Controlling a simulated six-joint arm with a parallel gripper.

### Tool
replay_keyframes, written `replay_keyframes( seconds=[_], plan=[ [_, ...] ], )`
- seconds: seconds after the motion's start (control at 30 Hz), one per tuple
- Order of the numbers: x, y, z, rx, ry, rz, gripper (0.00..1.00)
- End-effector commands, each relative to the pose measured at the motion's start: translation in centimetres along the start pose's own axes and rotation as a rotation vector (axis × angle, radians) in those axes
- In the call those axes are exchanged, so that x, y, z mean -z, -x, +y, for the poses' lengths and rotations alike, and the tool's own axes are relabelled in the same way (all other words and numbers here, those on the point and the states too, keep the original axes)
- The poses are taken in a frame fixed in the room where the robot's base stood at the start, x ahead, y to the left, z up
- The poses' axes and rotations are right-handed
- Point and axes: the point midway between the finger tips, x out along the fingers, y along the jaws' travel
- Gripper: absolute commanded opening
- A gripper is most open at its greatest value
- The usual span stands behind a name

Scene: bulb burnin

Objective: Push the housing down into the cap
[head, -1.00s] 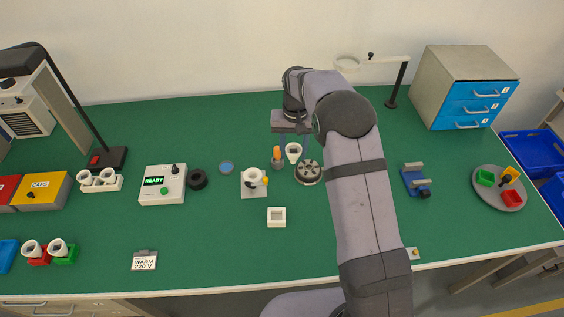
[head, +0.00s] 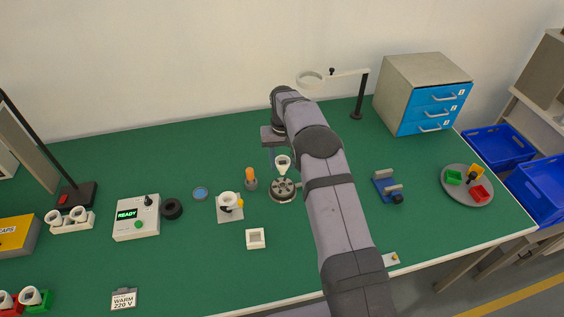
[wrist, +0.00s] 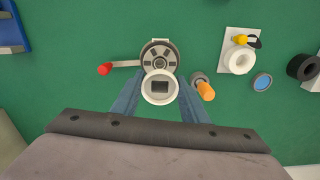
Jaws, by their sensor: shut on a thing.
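My gripper (wrist: 160,94) is shut on the white housing (wrist: 159,87), a funnel shape with a wide round rim and a dark square opening. In the head view the housing (head: 283,163) hangs upright, narrow end down, just behind and above the round dark fixture (head: 284,190). In the wrist view the fixture (wrist: 159,52) shows partly behind the housing, with dark slots around its face and a red-knobbed lever (wrist: 105,69) on its left. I cannot make out a cap in the fixture. The housing's lower end is hidden in the wrist view.
An orange-handled tool (head: 250,177) stands close left of the fixture. A pale plate with a white ring part (head: 229,202) and a small white square tray (head: 255,239) lie further left. A blue clamp (head: 387,186) stands to the right, with clear green mat between.

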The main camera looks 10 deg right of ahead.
Motion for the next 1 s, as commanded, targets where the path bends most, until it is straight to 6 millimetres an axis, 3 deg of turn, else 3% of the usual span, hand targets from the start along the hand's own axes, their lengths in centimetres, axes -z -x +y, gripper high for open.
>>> replay_keyframes(
  seconds=[0.63, 1.0],
  plan=[
    [-0.1, -4.8, 0.0, 0.0, 0.0, -0.001, 0.19],
    [0.0, -5.5, 0.0, 0.0, 0.0, 0.0, 0.19]
  ],
)
